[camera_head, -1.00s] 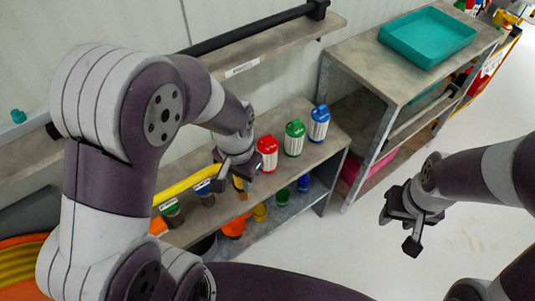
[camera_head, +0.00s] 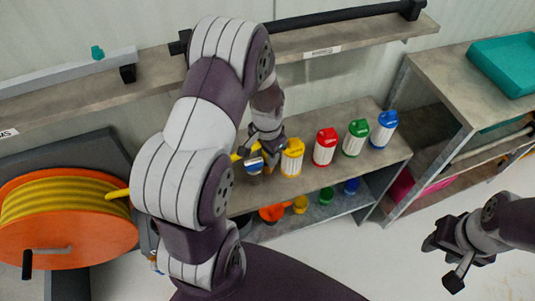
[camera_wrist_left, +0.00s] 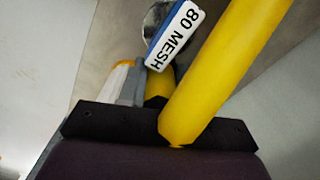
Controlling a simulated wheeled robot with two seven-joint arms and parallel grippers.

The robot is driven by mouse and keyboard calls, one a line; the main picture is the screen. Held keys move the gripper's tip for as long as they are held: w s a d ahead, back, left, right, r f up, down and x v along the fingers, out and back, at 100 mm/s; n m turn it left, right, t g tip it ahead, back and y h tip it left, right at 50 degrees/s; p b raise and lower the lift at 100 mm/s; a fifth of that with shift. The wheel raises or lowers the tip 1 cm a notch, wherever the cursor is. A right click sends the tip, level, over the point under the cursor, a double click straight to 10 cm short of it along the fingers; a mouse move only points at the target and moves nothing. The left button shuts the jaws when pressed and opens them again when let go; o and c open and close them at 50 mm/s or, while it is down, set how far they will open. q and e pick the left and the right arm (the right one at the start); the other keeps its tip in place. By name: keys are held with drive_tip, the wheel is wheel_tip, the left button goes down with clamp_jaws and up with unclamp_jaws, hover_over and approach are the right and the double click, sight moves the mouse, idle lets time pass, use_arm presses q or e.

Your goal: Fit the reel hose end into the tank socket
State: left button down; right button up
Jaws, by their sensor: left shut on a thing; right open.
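The yellow hose (camera_head: 118,193) leaves the orange reel (camera_head: 105,252) at the left and passes behind my left arm. It shows again as a short piece (camera_head: 240,154) at my left gripper (camera_head: 262,146), over the lower shelf. My left gripper is shut on the hose. In the left wrist view the yellow hose (camera_wrist_left: 228,65) runs diagonally from the dark gripper to the top right edge. The tip of the hose is hard to make out. I cannot identify the tank socket in either view. My right gripper (camera_head: 447,258) is open and empty at the right, over the floor.
Yellow (camera_head: 292,159), red (camera_head: 325,147), green (camera_head: 355,138) and blue (camera_head: 383,131) containers stand on the lower shelf. A blue-and-white "80 MESH" item (camera_wrist_left: 175,33) is close to the hose. A teal tray (camera_head: 507,64) sits on the right-hand bench.

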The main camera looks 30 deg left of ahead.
use_arm(q)
drive_tip(key=c, duration=0.8)
unclamp_jaws()
drive_tip(key=shift+f, duration=0.1)
